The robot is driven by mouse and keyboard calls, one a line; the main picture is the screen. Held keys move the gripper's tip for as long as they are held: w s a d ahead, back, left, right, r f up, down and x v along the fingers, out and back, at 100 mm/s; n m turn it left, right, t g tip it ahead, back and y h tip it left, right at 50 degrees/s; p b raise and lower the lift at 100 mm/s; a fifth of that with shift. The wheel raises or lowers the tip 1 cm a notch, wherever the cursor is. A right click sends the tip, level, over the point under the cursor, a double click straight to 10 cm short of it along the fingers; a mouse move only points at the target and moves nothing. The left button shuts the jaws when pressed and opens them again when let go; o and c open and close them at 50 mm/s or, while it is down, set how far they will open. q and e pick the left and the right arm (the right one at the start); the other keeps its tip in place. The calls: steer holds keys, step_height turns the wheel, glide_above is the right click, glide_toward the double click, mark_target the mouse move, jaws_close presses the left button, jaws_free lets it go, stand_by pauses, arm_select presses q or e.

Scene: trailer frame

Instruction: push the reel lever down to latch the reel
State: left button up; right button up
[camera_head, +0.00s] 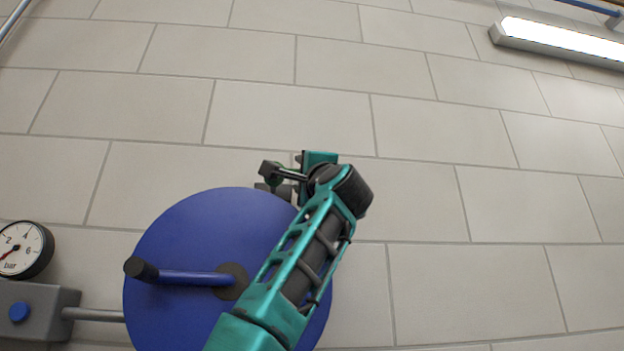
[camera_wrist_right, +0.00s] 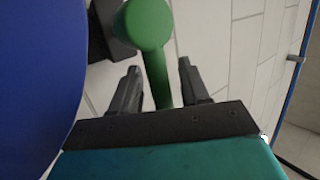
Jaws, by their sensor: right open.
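The reel (camera_head: 190,240) is a large blue disc with a crank handle (camera_head: 180,277), at lower centre-left in the head view. Its blue face (camera_wrist_right: 35,75) fills the left of the right wrist view. A green lever (camera_wrist_right: 148,25) with a round knob shows in the right wrist view. Its shaft runs down between the two open fingers of my right gripper (camera_wrist_right: 158,66); I cannot tell whether they touch it. In the head view my right gripper (camera_head: 266,178) is at the reel's upper right edge, and I cannot make out the lever. My left gripper is not in view.
A dark bracket (camera_wrist_right: 112,30) is beside the lever knob. A pressure gauge (camera_head: 22,249) and a grey box (camera_head: 40,312) with a blue button are left of the reel. A light tiled wall (camera_head: 480,200) stands behind. A lamp (camera_head: 560,38) is at upper right.

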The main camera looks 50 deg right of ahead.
arm_select(q)
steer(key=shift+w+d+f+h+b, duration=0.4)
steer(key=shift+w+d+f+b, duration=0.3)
steer(key=shift+b, duration=1.05)
arm_select(e)
steer(key=v, duration=1.2)
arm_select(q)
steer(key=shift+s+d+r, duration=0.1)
arm_select(e)
steer(key=shift+s+a, duration=0.1)
